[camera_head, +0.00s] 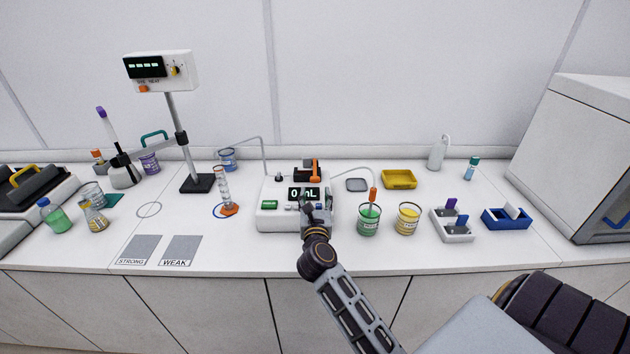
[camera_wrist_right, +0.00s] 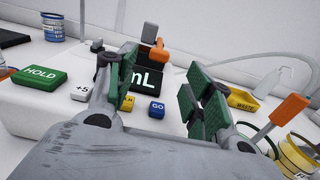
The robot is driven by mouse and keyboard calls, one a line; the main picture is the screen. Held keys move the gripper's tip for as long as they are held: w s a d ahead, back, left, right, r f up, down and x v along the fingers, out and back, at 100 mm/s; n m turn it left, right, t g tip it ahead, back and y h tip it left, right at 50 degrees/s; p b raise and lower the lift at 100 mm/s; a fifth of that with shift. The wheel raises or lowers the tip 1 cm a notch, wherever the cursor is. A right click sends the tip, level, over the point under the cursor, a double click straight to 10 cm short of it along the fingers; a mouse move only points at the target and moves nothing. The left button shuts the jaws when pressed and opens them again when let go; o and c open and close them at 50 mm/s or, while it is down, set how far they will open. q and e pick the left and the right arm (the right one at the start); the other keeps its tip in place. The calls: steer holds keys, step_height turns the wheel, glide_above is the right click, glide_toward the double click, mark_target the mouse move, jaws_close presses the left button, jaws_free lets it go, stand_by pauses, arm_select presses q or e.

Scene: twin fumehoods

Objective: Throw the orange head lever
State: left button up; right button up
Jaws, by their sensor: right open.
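The white dosing machine (camera_head: 268,190) stands on the bench with a "0 mL" display. Its orange lever (camera_head: 315,168) rises from a dark head block at the top rear. In the right wrist view, the orange lever (camera_wrist_right: 158,54) shows beyond the display, between my finger pads. My right gripper (camera_head: 318,206) is in front of the machine's display and buttons. In the right wrist view, my right gripper (camera_wrist_right: 162,88) has its green pads wide apart with nothing between them, short of the lever. My left gripper is not in view.
A cylinder with an orange base (camera_head: 229,209) stands left. The HOLD button (camera_wrist_right: 40,77) is at the machine's left front.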

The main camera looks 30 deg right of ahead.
mark_target(315, 181)
steer(key=shift+p+x, duration=0.55)
steer(key=shift+x, duration=3.85)
jaws_close()
